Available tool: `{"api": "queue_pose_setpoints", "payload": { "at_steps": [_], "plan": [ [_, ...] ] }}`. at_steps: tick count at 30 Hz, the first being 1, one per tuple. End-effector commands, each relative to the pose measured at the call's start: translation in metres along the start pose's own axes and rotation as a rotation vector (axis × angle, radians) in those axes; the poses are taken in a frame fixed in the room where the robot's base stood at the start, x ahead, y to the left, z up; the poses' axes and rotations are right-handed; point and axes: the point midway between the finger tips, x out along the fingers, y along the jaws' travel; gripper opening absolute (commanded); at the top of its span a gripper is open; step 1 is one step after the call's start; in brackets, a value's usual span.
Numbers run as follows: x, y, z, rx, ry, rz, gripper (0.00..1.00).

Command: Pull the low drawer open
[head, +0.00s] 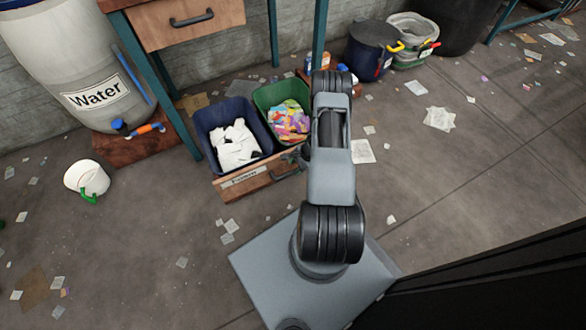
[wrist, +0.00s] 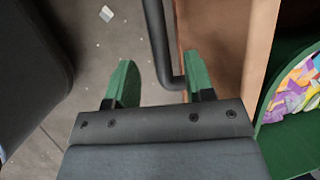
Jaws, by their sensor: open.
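The low drawer (head: 232,186) has a brown wooden front with a white label and a dark bar handle, seen at the centre in the head view. Behind its front sit a blue bin with white cloth or paper and a green bin with colourful scraps. In the wrist view the drawer front (wrist: 215,40) is right of my gripper (wrist: 158,65). My gripper is open. The dark handle (wrist: 156,40) runs between its two green fingers, and its bent end meets the drawer front by the right finger. Contact cannot be told. In the head view my arm hides most of the gripper.
An upper drawer (head: 190,22) with a dark handle is above. A dark bin (head: 370,50) stands behind right. Paper scraps litter the floor; the front left is mostly clear.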

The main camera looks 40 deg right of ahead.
Motion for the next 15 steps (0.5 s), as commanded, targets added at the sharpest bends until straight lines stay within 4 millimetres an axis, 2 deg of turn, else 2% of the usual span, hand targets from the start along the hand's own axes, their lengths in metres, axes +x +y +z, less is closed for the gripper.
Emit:
{"api": "queue_pose_setpoints", "payload": {
  "at_steps": [1,6,15],
  "plan": [
    [-0.017,-0.002,0.001,0.003,0.002,-0.003,0.48],
    [-0.051,-0.001,0.001,0.002,0.002,-0.002,0.48],
    [-0.087,0.0,0.001,0.001,0.0,0.0,0.48]
  ]
}}
